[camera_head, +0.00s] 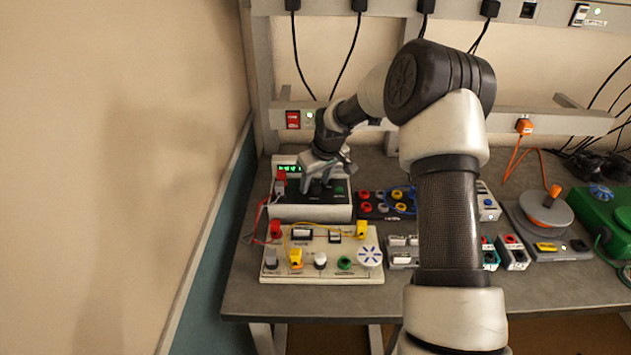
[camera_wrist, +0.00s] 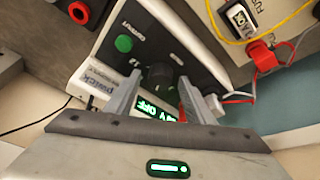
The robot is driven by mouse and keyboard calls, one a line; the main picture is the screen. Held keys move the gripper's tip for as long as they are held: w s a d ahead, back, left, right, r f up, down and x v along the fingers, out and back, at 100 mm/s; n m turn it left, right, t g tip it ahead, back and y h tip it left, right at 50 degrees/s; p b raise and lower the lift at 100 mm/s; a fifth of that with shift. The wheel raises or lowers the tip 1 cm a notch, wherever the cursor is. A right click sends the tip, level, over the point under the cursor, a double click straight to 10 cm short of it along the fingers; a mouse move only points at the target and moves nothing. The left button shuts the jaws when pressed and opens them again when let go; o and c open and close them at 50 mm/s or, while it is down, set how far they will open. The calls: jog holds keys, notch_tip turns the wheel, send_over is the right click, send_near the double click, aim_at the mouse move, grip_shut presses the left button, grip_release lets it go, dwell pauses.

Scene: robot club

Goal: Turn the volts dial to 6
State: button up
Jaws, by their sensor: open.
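The power supply (camera_head: 310,213) is a pale box with a dark sloped front panel at the left of the bench. Its green display (camera_head: 290,169) is lit; in the wrist view the display (camera_wrist: 155,111) is partly hidden and seems to show OFF. A black dial (camera_wrist: 160,76) is on the panel; its marks and setting are not legible. My gripper (camera_wrist: 159,82) is open, with one finger on either side of this dial; I cannot tell whether they touch it. In the head view my gripper (camera_head: 322,182) is over the panel and hides part of it.
A green button (camera_wrist: 123,43) is beside the dial. Red and yellow leads run to a pale board (camera_head: 330,268) in front. A black box with coloured sockets (camera_head: 372,207) stands to the right. A wall is close on the left.

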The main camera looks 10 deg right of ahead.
jog(key=v, duration=1.7)
jog(key=shift+r+b, duration=0.2)
jog(key=shift+b, duration=0.1)
